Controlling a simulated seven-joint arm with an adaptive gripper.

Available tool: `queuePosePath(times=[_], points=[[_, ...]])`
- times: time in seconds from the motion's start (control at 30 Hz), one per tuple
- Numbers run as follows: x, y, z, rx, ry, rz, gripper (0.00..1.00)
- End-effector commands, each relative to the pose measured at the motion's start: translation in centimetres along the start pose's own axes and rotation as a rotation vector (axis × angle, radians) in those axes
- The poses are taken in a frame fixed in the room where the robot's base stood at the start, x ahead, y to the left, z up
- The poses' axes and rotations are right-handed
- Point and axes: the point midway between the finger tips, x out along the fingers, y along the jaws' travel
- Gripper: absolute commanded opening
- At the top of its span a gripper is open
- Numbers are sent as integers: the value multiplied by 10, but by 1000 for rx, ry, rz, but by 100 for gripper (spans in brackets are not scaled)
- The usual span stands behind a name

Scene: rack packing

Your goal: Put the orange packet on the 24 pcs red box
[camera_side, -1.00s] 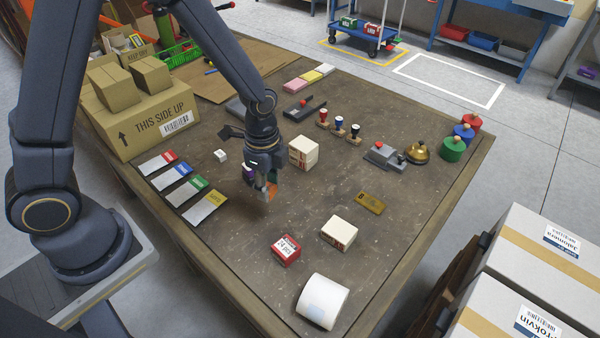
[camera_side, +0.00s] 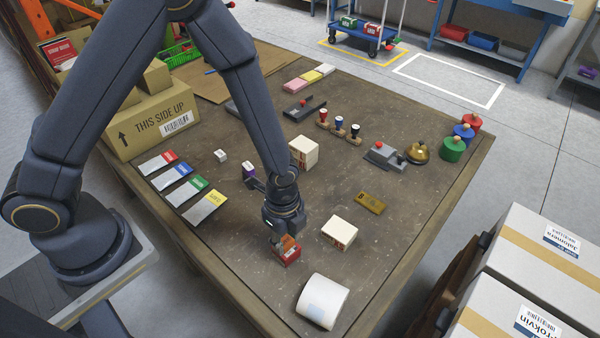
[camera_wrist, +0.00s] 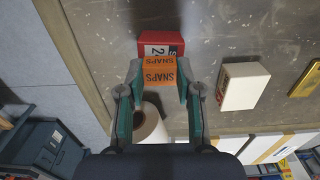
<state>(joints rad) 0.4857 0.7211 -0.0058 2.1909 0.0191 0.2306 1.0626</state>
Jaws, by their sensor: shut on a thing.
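The orange packet (camera_side: 288,242), marked SNAPS, is between the fingers of my gripper (camera_side: 284,240). In the wrist view the packet (camera_wrist: 160,72) sits between both fingertips of my gripper (camera_wrist: 161,80), which is shut on it. The 24 pcs red box (camera_side: 290,258) is on the table directly below the packet. In the wrist view the red box (camera_wrist: 150,46) shows behind the packet, which covers part of its label. I cannot tell whether the packet touches the box.
A white box (camera_side: 339,232) stands just right of the red box. A white roll (camera_side: 322,300) lies in front, near the table edge. A purple item (camera_side: 249,171) and another white box (camera_side: 304,152) stand farther back. Open table lies around the gold plate (camera_side: 370,203).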

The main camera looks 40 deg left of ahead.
Motion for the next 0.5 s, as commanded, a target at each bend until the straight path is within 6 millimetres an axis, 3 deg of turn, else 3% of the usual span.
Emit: queuePosePath(times=[0.27,0.3,0.5], points=[[3,0,0,-1,1,0,5],[2,0,0,-1,1,-1,38],[2,0,0,-1,1,-1,59]])
